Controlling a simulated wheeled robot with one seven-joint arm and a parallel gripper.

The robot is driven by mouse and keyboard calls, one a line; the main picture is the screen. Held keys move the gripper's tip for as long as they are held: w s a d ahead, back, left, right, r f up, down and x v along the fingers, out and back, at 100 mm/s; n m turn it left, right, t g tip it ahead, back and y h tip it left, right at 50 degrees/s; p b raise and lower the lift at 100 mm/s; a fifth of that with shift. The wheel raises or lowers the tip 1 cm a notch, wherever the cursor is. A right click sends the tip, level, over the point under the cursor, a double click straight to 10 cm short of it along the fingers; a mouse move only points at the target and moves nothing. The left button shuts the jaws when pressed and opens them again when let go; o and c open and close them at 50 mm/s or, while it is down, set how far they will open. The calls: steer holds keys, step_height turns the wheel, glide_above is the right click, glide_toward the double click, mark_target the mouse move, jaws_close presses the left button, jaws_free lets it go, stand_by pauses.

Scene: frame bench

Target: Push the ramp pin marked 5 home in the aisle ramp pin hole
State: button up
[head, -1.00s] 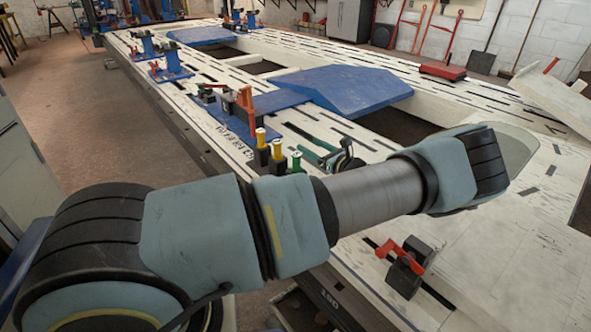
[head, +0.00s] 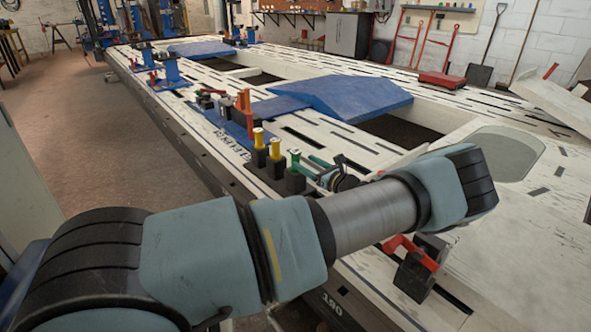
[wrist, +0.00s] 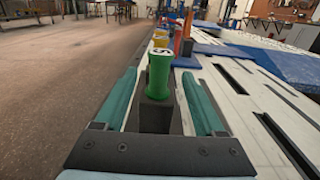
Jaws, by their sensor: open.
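A green pin (wrist: 160,75) stands upright in a black block (wrist: 156,115) in the wrist view. Its pale top carries a dark mark that looks like a 5. The green pin (head: 295,160) also shows in the head view, at the near end of a row with two yellow pins (head: 275,149). My gripper (wrist: 158,78) is open, with a teal finger on each side of the green pin and gaps between. In the head view my gripper (head: 318,168) is just right of the pin, partly hidden by my arm. I cannot make out the aisle ramp pin hole.
A blue ramp (head: 345,95) and blue plate (head: 275,106) lie on the white slotted bench. Red upright parts (head: 244,102) stand beyond the pins. A red-handled clamp (head: 418,262) sits at the near edge. Open floor (head: 120,150) lies to the left.

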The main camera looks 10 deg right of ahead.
steer(key=x, duration=0.9)
steer(key=shift+r+b, duration=0.2)
steer(key=shift+b, duration=0.25)
jaws_close()
